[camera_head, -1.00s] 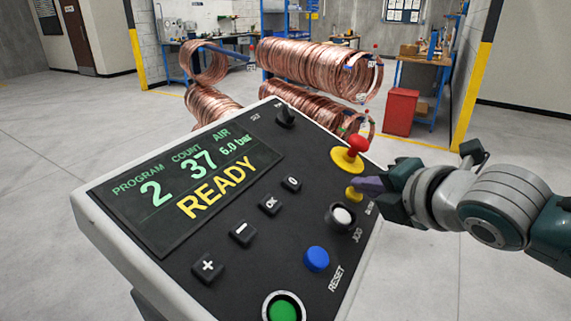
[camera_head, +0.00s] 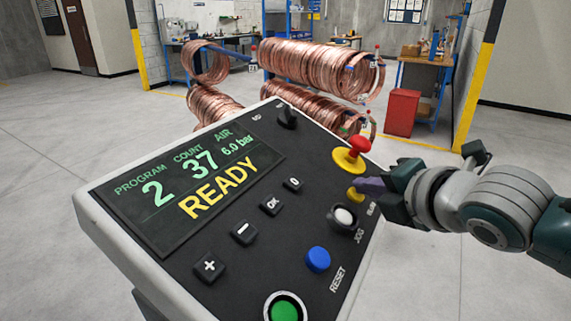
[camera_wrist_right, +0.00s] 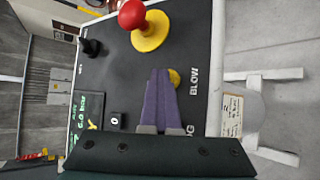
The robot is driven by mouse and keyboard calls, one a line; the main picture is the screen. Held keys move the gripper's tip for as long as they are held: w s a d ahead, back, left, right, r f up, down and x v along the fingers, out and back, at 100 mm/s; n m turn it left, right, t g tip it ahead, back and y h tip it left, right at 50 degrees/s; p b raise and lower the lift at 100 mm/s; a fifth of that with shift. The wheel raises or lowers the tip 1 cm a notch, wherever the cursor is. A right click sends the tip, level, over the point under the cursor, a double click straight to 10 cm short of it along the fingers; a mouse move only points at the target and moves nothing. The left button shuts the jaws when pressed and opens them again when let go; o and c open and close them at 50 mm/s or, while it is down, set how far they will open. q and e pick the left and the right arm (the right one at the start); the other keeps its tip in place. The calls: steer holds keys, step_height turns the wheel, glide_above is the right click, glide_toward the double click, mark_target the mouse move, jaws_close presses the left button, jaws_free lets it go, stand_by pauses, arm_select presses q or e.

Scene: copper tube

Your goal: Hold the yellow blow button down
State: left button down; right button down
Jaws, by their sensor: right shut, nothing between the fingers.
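The yellow blow button (camera_head: 354,194) sits on the right side of the black control panel (camera_head: 215,262), just below the red emergency stop (camera_head: 357,147) on its yellow collar. My right gripper (camera_head: 362,184) is shut and empty, its purple fingertips at the blow button. In the right wrist view the shut fingers (camera_wrist_right: 161,76) reach to the yellow blow button (camera_wrist_right: 174,77) and partly cover it, beside the printed word BLOW. Whether the button is pressed down cannot be told. My left gripper is not in view.
The panel also has a white jog button (camera_head: 344,216), a blue reset button (camera_head: 317,258), a green button (camera_head: 286,309) and a black selector knob (camera_head: 287,118). The display (camera_head: 190,190) reads READY. Copper coils (camera_head: 320,68) hang behind. Open floor lies to the right.

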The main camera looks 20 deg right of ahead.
steer(key=shift+f, duration=0.15)
stand_by(0.3)
steer(key=shift+s+d+r+p, duration=0.1)
steer(key=shift+s+r+p, duration=0.1)
steer(key=shift+r+p, duration=0.35)
steer(key=shift+s+d+r+p, duration=0.15)
steer(key=shift+r+p, duration=0.25)
steer(key=shift+p, duration=0.25)
steer(key=shift+a, duration=0.1)
steer(key=shift+r, duration=0.1)
steer(key=r+p, duration=0.1)
steer(key=s+d+r+p, duration=0.1)
steer(key=r+p, duration=0.2)
steer(key=p, duration=0.1)
steer(key=shift+s+d+r, duration=0.2)
steer(key=shift+s, duration=0.05)
